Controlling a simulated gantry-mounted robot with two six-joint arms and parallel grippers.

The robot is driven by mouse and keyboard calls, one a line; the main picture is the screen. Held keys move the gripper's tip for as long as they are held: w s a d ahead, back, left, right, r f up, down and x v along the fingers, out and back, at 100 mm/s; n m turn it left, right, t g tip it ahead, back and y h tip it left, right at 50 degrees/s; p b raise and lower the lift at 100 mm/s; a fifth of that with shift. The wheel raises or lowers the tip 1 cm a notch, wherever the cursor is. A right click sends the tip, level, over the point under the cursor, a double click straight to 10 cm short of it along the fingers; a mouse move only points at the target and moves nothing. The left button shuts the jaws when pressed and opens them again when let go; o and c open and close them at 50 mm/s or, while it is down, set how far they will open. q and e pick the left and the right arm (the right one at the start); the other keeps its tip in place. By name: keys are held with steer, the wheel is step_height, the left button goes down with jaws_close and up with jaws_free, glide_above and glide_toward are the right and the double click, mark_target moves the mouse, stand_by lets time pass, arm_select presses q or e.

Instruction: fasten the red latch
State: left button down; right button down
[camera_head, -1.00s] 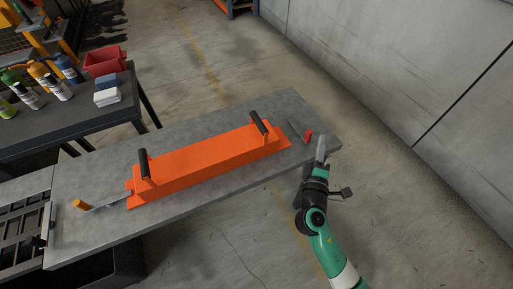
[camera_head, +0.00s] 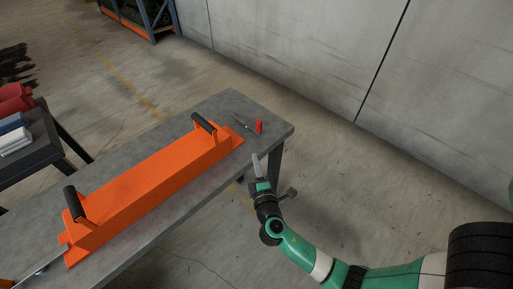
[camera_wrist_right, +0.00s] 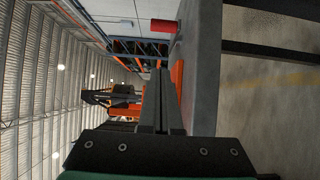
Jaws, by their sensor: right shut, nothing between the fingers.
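The red latch (camera_head: 258,127) is a small upright red piece near the far right end of the grey table. It also shows as a red block at the top of the right wrist view (camera_wrist_right: 164,26). A thin grey metal strip (camera_head: 242,123) lies just left of it. My right gripper (camera_head: 256,157) is shut and empty at the table's front edge, in front of the latch and apart from it. Its closed fingers also show in the right wrist view (camera_wrist_right: 159,75), pointing up the picture. My left gripper is not in view.
A long orange box (camera_head: 150,190) with two black handles (camera_head: 204,122) fills much of the grey table (camera_head: 225,105). A side table (camera_head: 45,150) with red bins and white blocks stands at left. Concrete wall (camera_head: 300,50) is behind; floor at right is clear.

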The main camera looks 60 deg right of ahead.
steer(key=b+x, duration=0.2)
steer(key=x, duration=0.6)
steer(key=shift+w+d+f, duration=0.1)
steer(key=shift+d, duration=0.15)
steer(key=d, duration=0.3)
steer(key=shift+d, duration=0.8)
